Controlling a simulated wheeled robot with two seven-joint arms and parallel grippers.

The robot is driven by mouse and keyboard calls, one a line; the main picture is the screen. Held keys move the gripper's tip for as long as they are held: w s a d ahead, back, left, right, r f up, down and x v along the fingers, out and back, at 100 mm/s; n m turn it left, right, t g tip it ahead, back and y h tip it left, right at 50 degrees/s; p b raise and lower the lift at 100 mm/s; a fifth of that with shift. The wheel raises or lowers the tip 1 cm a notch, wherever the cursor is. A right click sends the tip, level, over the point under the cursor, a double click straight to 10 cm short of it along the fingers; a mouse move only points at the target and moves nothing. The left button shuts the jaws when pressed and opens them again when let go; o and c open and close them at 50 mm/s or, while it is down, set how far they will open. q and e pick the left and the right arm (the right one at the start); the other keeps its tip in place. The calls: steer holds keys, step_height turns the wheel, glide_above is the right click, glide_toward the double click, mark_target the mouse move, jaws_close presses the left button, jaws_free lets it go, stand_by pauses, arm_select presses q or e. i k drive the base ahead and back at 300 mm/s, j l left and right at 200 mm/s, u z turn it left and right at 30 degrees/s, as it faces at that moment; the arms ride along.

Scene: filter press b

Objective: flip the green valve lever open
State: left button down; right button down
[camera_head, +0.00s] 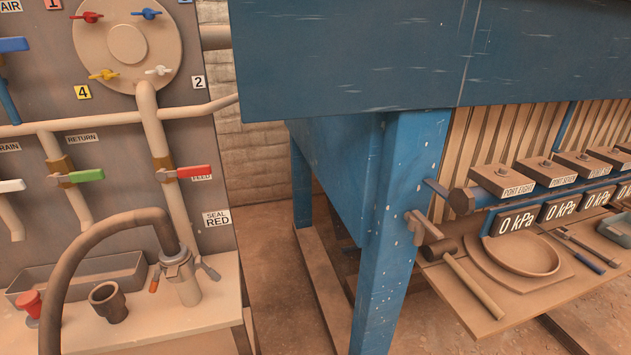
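The green valve lever (88,175) is on the grey panel at the left, below the RETURN label (82,138). It sticks out to the right, roughly level, from a brass-coloured valve body (60,165) on a pale pipe. A red lever (194,172) sits to its right near the FEED label, and a white lever (12,185) to its left. Neither of my grippers shows in the head view.
A thick hose (75,250) arches in front of the panel to a coupling (180,275) on the bench. A dark cup (108,301), a red-topped item (29,303) and a trough (80,277) stand there. The blue press frame (397,220) and a tool shelf with a mallet (460,275) are at right.

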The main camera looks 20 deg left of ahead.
mark_target(77, 176)
steer(key=u, duration=1.8)
